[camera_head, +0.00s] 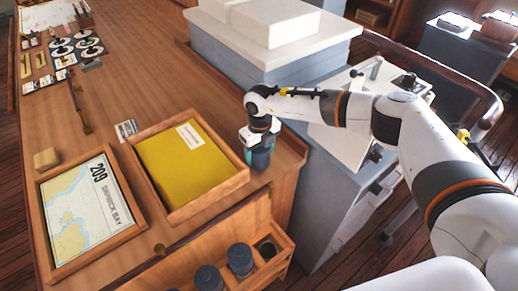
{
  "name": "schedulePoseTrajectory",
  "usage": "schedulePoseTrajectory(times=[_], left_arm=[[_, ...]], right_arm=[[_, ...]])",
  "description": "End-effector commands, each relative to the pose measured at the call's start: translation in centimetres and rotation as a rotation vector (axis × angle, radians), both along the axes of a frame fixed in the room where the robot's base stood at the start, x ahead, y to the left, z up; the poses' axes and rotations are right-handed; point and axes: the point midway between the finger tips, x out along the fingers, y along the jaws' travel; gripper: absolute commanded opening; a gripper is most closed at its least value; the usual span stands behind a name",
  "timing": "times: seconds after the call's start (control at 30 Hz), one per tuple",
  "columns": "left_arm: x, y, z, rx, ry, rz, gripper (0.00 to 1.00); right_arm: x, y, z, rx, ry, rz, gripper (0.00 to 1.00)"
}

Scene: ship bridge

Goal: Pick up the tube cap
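A short teal and dark tube (260,159) stands upright near the right edge of the wooden desk, beside the yellow folder's tray. My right gripper (258,143) points down at the top of this tube. Its fingers overlap the tube's upper end, so the cap there is hidden or cannot be told apart from the gripper. I cannot tell whether the fingers are closed on it or only around it. My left gripper is not in view.
A wooden rack (285,243) at the desk's front holds dark capped cylinders (240,258) and has one empty hole. A wooden tray (226,183) with a yellow folder (182,163) and a framed chart (84,212) lie left. A grey console (345,215) stands right.

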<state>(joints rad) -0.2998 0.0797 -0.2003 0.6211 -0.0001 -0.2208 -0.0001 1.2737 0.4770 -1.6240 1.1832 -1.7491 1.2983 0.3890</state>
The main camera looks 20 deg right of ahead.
Motion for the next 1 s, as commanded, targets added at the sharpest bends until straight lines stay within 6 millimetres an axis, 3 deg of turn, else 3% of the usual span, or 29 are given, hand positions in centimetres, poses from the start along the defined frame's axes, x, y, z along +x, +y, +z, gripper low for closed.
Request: schedulePoseTrajectory(times=[0.03, 0.17, 0.47, 1.0], left_arm=[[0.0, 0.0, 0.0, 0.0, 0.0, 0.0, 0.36], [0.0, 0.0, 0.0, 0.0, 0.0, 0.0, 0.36], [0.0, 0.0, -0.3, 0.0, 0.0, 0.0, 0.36], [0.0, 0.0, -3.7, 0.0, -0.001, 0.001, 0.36]], right_arm=[[0.0, 0.0, 0.0, 0.0, 0.0, 0.0, 0.59], [0.0, 0.0, 0.0, 0.0, 0.0, 0.0, 0.4], [0.1, 0.0, 0.6, 0.002, -0.002, 0.0, 0.4], [0.1, 0.0, 9.4, 0.001, -0.003, 0.0, 0.4]])
